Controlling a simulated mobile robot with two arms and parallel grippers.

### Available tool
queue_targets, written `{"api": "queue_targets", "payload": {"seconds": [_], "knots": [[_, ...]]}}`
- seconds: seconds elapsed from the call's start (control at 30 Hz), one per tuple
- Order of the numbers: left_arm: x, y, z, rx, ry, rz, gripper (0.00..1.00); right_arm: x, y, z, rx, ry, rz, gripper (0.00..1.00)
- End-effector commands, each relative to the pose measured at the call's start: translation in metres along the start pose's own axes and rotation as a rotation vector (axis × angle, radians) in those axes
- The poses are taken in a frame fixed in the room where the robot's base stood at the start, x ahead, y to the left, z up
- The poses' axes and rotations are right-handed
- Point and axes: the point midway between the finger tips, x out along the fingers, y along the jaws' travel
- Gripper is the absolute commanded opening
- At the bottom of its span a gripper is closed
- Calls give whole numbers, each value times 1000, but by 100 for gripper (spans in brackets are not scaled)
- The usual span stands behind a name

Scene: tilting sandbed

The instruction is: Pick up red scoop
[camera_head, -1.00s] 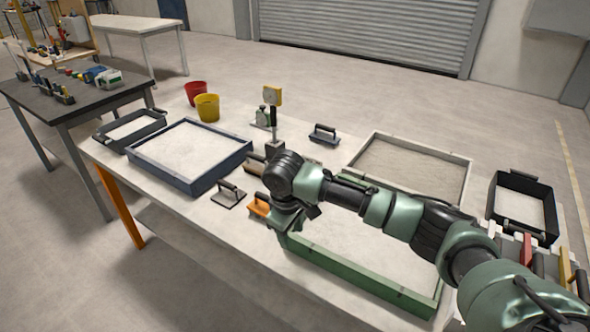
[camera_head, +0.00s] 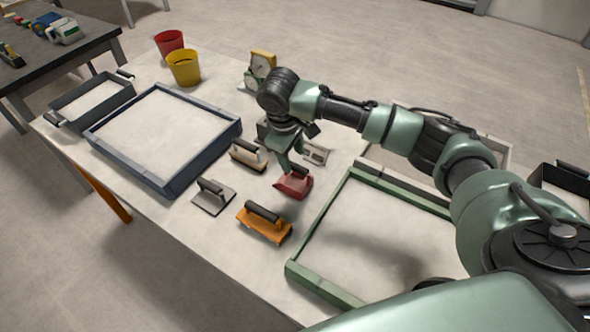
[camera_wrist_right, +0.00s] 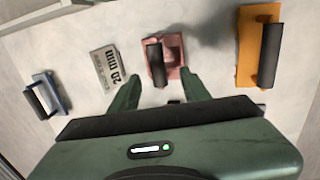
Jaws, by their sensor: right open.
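The red scoop (camera_head: 293,182) lies on the table between the blue-grey sand tray and the green-framed tray. It has a dark handle on top. My right gripper (camera_head: 290,160) is over it, fingers pointing down. In the right wrist view the red scoop (camera_wrist_right: 165,58) shows beyond and between the two open green fingers (camera_wrist_right: 160,92), which do not close on it. Whether the fingertips touch the scoop I cannot tell. My left gripper is not in view.
An orange tool (camera_head: 264,222), a grey trowel (camera_head: 213,195) and a tan-edged tool (camera_head: 248,155) lie close by. The blue-grey tray (camera_head: 178,185) is left, the green-framed tray (camera_head: 325,287) right. A "20 mm" plate (camera_wrist_right: 108,68) lies beside the scoop. Red (camera_head: 169,43) and yellow (camera_head: 184,68) buckets stand behind.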

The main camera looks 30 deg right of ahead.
Motion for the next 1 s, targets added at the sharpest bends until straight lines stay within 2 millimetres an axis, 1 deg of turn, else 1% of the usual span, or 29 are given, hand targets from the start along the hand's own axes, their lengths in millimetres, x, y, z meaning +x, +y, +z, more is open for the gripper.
{"api": "queue_targets", "payload": {"seconds": [0.03,0.1,0.17,0.23,0.33,0.43,0.5,0.57,0.7,0.77,0.8,0.87,0.9,1.0], "knots": [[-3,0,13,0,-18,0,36,6,0,1,1,-5,0,47],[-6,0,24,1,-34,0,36,13,1,2,1,-4,0,47],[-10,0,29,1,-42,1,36,20,2,2,2,-4,0,47],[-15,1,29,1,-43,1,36,31,2,3,2,-6,0,47],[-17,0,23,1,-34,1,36,47,2,3,1,-4,0,47],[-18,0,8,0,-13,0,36,57,2,3,1,-2,1,47],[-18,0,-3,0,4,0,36,60,2,3,0,-1,2,47],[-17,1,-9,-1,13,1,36,61,2,3,0,-1,2,47],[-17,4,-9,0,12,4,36,61,2,2,0,0,1,47],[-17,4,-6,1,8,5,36,61,2,2,0,-1,1,30],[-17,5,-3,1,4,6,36,61,2,2,0,0,1,19],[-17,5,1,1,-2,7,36,61,2,2,0,0,1,2],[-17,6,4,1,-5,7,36,61,2,2,0,0,1,0],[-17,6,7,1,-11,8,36,60,2,2,0,0,1,0]]}}
